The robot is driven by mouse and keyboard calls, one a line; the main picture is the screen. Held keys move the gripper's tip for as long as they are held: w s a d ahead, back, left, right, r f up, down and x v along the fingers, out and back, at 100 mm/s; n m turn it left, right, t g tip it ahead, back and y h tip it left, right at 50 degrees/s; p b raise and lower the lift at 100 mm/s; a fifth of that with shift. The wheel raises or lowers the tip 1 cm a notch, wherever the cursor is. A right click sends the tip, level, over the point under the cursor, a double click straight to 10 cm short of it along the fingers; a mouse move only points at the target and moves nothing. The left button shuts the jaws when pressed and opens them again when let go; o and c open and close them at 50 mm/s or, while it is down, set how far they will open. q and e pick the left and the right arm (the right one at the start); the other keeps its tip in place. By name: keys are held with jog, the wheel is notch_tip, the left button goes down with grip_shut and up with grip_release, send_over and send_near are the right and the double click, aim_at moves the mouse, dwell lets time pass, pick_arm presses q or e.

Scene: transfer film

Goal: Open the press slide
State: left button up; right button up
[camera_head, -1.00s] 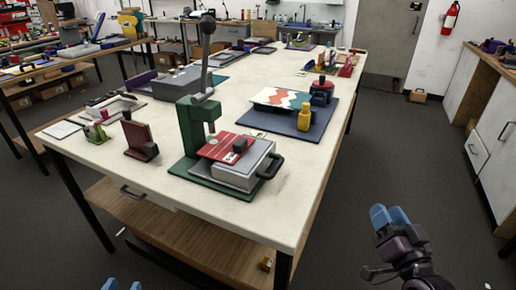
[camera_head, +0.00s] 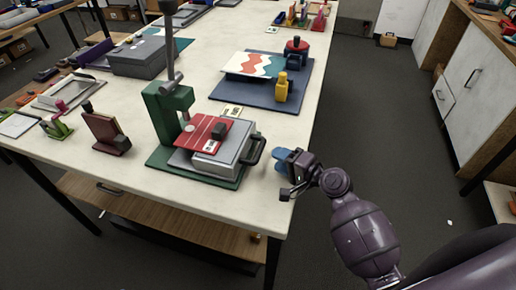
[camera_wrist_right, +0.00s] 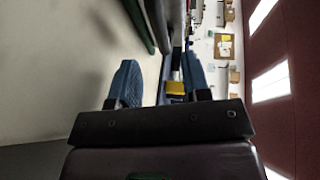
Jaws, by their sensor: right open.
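The press (camera_head: 168,112) has a green frame and base and a tall lever, and stands near the front of the white table. Its grey slide (camera_head: 237,157) lies on the base with a red plate (camera_head: 200,132) above it. A black handle (camera_head: 257,152) sticks out from the slide's right side. My right gripper (camera_head: 281,160) has blue fingertips and is just right of the handle, apart from it in the head view. In the right wrist view the two blue fingers (camera_wrist_right: 160,78) stand apart. Blurred dark parts show beyond them, too unclear to name. My left gripper is out of view.
A blue mat (camera_head: 230,98) behind the press bears a yellow bottle-like piece (camera_head: 282,87) and a patterned sheet. A dark red stand (camera_head: 105,132) is left of the press. The table's right edge lies below my right wrist.

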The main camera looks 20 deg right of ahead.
aim_at(260, 148)
jog(key=x, duration=0.7)
jog(key=shift+w+a, duration=0.25)
jog(key=shift+w, duration=0.05)
grip_shut()
